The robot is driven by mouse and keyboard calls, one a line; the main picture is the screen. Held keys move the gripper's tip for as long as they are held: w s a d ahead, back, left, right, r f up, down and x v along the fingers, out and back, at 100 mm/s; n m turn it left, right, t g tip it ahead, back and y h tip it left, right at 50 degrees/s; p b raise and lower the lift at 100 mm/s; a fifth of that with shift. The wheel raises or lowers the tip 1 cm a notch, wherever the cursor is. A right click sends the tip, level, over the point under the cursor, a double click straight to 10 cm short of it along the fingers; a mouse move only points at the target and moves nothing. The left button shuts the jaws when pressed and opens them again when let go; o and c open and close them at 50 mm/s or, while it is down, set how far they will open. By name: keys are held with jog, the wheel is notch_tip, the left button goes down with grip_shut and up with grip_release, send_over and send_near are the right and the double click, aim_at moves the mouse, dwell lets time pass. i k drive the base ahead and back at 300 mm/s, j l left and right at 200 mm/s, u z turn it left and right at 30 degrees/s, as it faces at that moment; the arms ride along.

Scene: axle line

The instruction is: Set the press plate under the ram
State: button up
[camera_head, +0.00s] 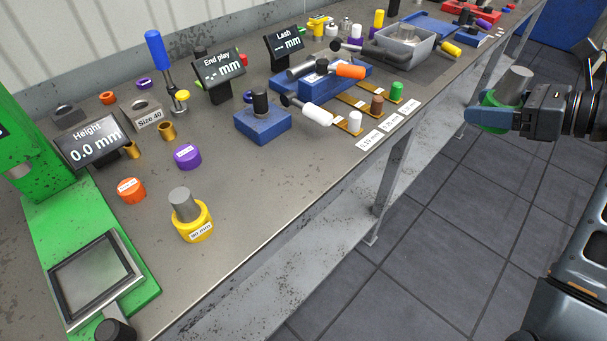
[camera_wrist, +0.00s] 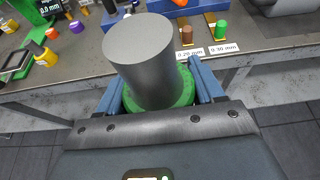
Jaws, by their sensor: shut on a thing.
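My gripper (camera_head: 488,118) is at the right, over the floor beside the bench. It is shut on a green-collared grey cylinder (camera_head: 515,84), which also shows upright between the fingers in the wrist view (camera_wrist: 142,55). I cannot tell whether this is the press plate. The green press (camera_head: 28,150) stands at the far left of the bench, far from my gripper. Its ram is mostly out of frame. A framed square plate (camera_head: 95,278) lies on the green base (camera_head: 60,215) in front of it. A similar yellow-collared cylinder (camera_head: 190,215) marked 90 mm stands on the bench.
A Height display (camera_head: 90,142), an orange ring (camera_head: 130,190) and a purple ring (camera_head: 187,156) are near the press. Blue fixtures (camera_head: 262,122), feeler strips and a grey bin (camera_head: 398,48) fill the bench further back. The bench's front middle is clear.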

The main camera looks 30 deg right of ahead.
aim_at(91, 274)
jog(key=j+u, duration=0.2)
jog(key=u, duration=0.15)
jog(key=i+j+u, duration=0.1)
jog(key=u, duration=0.25)
jog(key=i+j+u, duration=0.1)
jog(key=u, duration=0.25)
jog(key=i+j, duration=0.2)
jog(key=j, duration=0.1)
